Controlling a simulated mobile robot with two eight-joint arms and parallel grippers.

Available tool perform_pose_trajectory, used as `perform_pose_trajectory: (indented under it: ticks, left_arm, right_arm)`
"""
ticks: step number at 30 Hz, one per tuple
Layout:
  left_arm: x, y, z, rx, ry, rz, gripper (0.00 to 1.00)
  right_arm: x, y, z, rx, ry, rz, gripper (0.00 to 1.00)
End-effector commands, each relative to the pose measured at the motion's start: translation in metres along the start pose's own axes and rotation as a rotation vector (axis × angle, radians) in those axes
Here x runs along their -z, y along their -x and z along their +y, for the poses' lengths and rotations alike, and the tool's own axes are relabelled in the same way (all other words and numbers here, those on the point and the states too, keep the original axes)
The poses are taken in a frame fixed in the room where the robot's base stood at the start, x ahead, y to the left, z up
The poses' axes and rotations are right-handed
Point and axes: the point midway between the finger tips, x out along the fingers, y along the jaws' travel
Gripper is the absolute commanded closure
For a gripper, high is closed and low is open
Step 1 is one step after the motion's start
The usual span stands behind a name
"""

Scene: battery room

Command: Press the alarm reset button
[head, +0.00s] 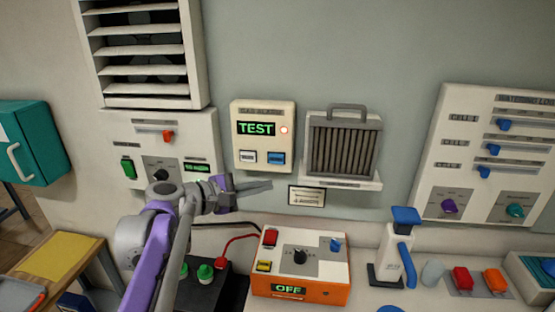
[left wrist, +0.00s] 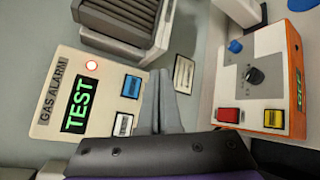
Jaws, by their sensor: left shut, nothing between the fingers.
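The cream gas alarm panel (head: 263,117) hangs on the wall in the middle of the head view. Its green display reads TEST and a red lamp (head: 284,130) glows beside it. Below are a white button (head: 248,157) and a blue button (head: 277,158); their labels are too small to read. In the left wrist view the panel (left wrist: 53,90) appears turned on its side, with the blue button (left wrist: 131,87) and white button (left wrist: 123,124) near my fingers. My left gripper (head: 270,185) is shut and empty, its tips just below the panel in the picture (left wrist: 158,75). Contact with the wall cannot be told.
A filter unit (head: 343,145) with a handle sits right of the panel, with a small sign (head: 306,196) below it. An orange and white charger (head: 300,262) reading OFF stands on the bench below. A switch box (head: 160,135) is at left.

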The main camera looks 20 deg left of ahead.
Motion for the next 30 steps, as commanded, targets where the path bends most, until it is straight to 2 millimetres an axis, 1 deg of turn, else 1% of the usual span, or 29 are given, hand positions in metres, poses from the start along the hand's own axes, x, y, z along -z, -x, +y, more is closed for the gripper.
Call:
perform_pose_trajectory:
  ticks: [7,19,21,25,30]
  left_arm:
    - [0.005,-0.006,0.005,0.001,-0.001,0.000,1.00]
    - [0.032,-0.044,0.032,0.001,-0.001,-0.001,1.00]
    - [0.035,-0.050,0.037,0.000,-0.001,-0.001,1.00]
    - [0.041,-0.057,0.043,0.000,-0.001,-0.001,1.00]
    - [0.044,-0.061,0.045,0.001,-0.001,0.000,1.00]
  right_arm:
    - [-0.001,-0.001,0.000,0.000,0.000,-0.001,1.00]
    - [-0.005,-0.004,0.000,0.000,0.000,-0.005,1.00]
    - [-0.002,-0.002,0.000,0.000,0.000,-0.002,1.00]
    - [0.001,0.000,0.000,0.000,0.000,0.001,1.00]
    - [0.002,0.001,0.000,0.000,0.000,0.001,1.00]
